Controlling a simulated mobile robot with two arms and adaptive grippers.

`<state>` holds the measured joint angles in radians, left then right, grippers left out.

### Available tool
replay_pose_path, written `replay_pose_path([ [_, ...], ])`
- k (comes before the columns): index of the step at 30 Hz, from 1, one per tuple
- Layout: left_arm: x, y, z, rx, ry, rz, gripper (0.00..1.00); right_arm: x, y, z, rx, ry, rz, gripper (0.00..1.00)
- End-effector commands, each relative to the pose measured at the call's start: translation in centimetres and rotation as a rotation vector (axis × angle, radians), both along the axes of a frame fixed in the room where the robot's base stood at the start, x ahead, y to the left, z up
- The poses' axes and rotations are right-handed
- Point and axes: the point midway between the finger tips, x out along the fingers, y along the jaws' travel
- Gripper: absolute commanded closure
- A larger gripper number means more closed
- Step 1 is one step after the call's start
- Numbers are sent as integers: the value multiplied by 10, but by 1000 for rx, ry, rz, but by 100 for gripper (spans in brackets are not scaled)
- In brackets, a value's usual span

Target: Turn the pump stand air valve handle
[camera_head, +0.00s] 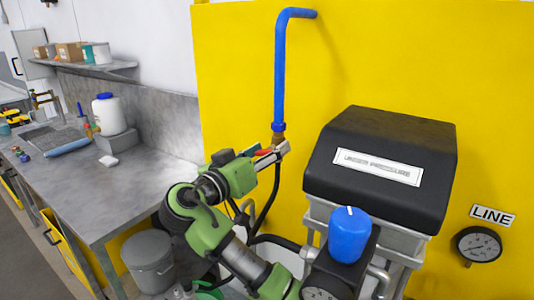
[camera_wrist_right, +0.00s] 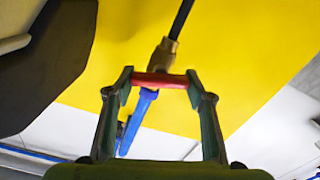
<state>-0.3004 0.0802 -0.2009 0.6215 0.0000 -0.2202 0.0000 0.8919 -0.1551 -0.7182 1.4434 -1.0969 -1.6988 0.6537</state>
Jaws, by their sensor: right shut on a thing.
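The air valve has a red handle (camera_head: 262,153) and a brass body (camera_head: 278,138) at the lower end of a blue pipe (camera_head: 280,80) in front of the yellow panel. My right gripper (camera_head: 275,155) reaches up from below and is shut on the red handle, hiding part of it. In the right wrist view the handle (camera_wrist_right: 158,80) lies crosswise between the two fingertips, which touch its ends. The brass body (camera_wrist_right: 163,55) is just beyond it, with a black hose running from it. My left gripper is not in view.
A black-topped pump unit (camera_head: 380,150) with a blue cylinder (camera_head: 348,238) stands close on the right. A LINE gauge (camera_head: 478,245) is on the yellow panel (camera_head: 235,70). A grey counter (camera_head: 90,190) and a grey bin (camera_head: 150,262) are on the left.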

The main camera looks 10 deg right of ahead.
Motion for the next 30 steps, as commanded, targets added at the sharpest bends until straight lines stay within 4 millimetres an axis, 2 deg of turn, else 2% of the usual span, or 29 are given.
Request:
replay_pose_path([
  [14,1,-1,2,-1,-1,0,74,2,1,0,-320,323,-1,72],
  [30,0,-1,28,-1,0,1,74,3,2,0,-676,679,-2,72],
])
